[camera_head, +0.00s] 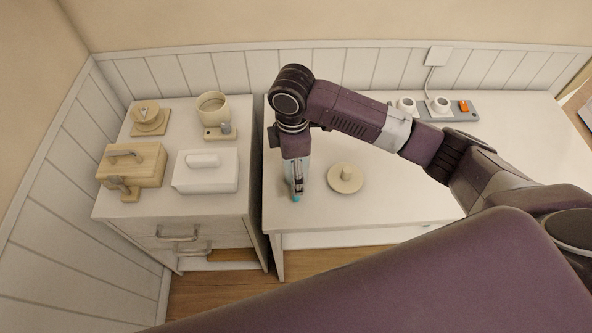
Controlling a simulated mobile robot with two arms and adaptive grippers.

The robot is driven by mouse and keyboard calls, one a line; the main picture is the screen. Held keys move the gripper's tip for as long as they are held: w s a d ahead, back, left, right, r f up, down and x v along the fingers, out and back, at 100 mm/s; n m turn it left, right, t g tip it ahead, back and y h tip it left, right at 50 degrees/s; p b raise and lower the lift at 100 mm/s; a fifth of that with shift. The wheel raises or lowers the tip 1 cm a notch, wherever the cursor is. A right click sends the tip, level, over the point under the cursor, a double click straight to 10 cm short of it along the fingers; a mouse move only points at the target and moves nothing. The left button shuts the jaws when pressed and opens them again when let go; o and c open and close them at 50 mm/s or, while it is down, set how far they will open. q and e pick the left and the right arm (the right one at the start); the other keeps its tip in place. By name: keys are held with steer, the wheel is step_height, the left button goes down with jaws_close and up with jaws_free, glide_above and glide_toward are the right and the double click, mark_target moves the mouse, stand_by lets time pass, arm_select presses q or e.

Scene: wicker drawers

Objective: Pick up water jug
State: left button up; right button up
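A beige round open-topped vessel (212,104) stands near the back right of the drawer cabinet's top. It is the thing that looks most like a jug, but I cannot tell for sure that it is the water jug. My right gripper (297,194) hangs from the arm that comes in from the right. It points down near the left front of the white table, to the right of the cabinet and apart from the vessel. Its fingertips are small in view, so I cannot tell whether they are open or shut. My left gripper is not in view.
On the white table (400,205) are a round knobbed lid-like disc (345,179) and a power strip (461,115). A narrow gap separates cabinet and table.

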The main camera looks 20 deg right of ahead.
step_height(320, 180, down, 3)
steer(key=shift+r, duration=0.1)
step_height(320, 180, down, 4)
steer(key=shift+s+d+f+p, duration=0.1)
steer(key=shift+d+p, duration=0.05)
steer(key=shift+p, duration=0.7)
steer(key=shift+f, duration=0.5)
steer(key=c, duration=1.8)
